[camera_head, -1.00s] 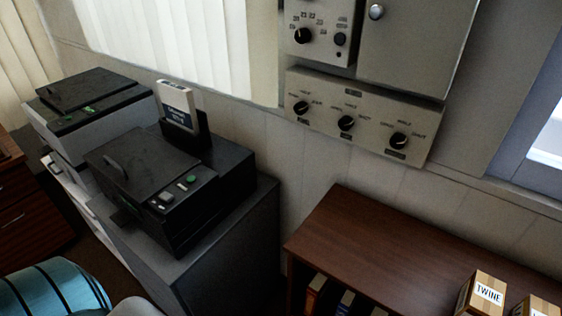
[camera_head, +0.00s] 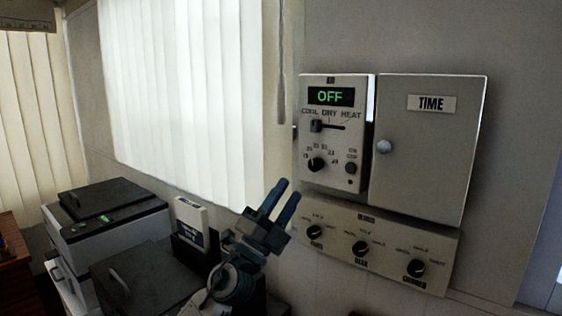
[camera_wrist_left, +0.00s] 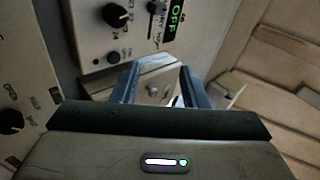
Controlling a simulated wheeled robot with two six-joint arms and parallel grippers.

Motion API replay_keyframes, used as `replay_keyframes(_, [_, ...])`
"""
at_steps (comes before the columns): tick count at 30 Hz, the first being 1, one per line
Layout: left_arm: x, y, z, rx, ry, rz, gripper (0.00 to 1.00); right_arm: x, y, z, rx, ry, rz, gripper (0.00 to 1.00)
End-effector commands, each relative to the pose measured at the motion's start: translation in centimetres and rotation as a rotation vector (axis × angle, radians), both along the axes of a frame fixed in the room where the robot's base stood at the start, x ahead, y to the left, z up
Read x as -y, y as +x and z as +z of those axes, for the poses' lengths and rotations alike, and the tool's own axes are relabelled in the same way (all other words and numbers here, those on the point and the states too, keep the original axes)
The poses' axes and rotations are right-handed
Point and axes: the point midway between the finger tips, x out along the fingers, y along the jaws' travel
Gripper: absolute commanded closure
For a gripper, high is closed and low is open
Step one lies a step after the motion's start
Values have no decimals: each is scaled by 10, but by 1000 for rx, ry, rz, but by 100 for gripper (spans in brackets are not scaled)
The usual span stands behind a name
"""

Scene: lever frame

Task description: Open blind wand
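The blind wand (camera_head: 282,70) is a thin grey rod hanging upright at the right edge of the white vertical blinds (camera_head: 180,90) in the head view. The wand cannot be made out in the wrist view. My right gripper is not in view.
A control panel (camera_head: 336,174) reading OFF and a TIME cabinet (camera_head: 425,150) are on the wall right of the wand. A panel with several knobs (camera_head: 375,247) is below. Printer-like machines (camera_head: 105,215) stand lower left.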

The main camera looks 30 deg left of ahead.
Motion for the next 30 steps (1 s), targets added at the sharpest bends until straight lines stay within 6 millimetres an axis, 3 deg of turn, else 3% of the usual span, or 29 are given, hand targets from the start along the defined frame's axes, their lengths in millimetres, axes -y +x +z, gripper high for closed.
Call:
replay_keyframes(1, [10,0,30,73,155,-2,60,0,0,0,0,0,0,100])
replay_keyframes(3, [22,2,58,143,371,7,60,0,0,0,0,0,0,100])
replay_keyframes(8, [27,14,100,194,855,99,60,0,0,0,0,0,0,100])
replay_keyframes(11, [6,26,122,144,1127,208,60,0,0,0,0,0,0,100])
replay_keyframes(15, [-47,34,152,-4,1399,385,60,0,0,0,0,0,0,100])
replay_keyframes(18, [-84,32,169,-120,1504,488,60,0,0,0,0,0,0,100])
replay_keyframes(22, [-115,27,182,-219,1563,566,60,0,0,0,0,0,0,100])
replay_keyframes(30, [-118,42,188,-249,1573,580,60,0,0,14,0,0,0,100])
